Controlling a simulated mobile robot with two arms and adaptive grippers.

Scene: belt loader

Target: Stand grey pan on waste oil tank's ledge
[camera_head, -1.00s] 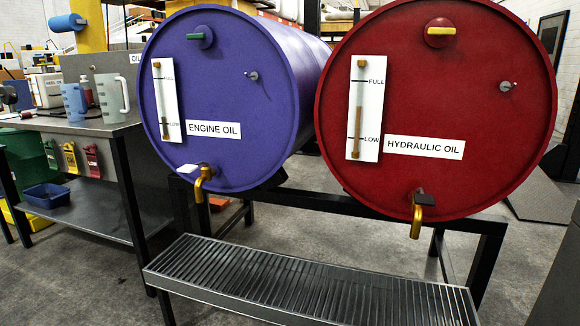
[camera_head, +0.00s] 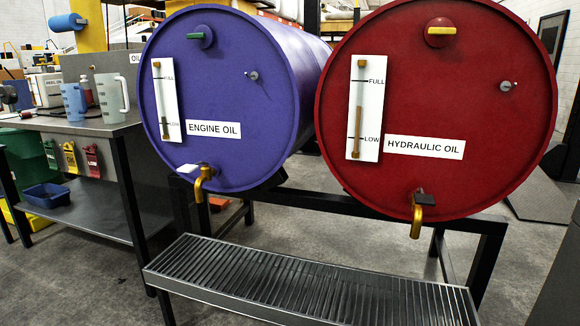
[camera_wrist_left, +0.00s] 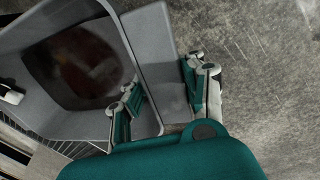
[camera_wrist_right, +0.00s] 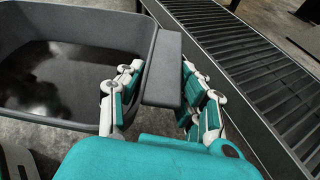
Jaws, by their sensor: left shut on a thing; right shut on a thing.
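The grey pan (camera_wrist_left: 25,62) shows in the left wrist view, with a dark reddish patch inside it. It also fills the left of the right wrist view (camera_wrist_right: 130,48), dark inside with a bright reflection. My left gripper (camera_wrist_left: 160,92) is shut on the pan's rim, one finger inside the wall and one outside. My right gripper (camera_wrist_right: 160,98) is shut on the pan's rim or handle in the same way. The pan and both grippers are outside the head view. I do not see a waste oil tank or its ledge in any view.
A slatted metal drip grate (camera_head: 300,285) runs below the purple engine oil drum (camera_head: 225,90) and the red hydraulic oil drum (camera_head: 440,100). In the right wrist view the grate (camera_wrist_right: 250,75) lies close beside the pan. A bench (camera_head: 85,125) with jugs stands left.

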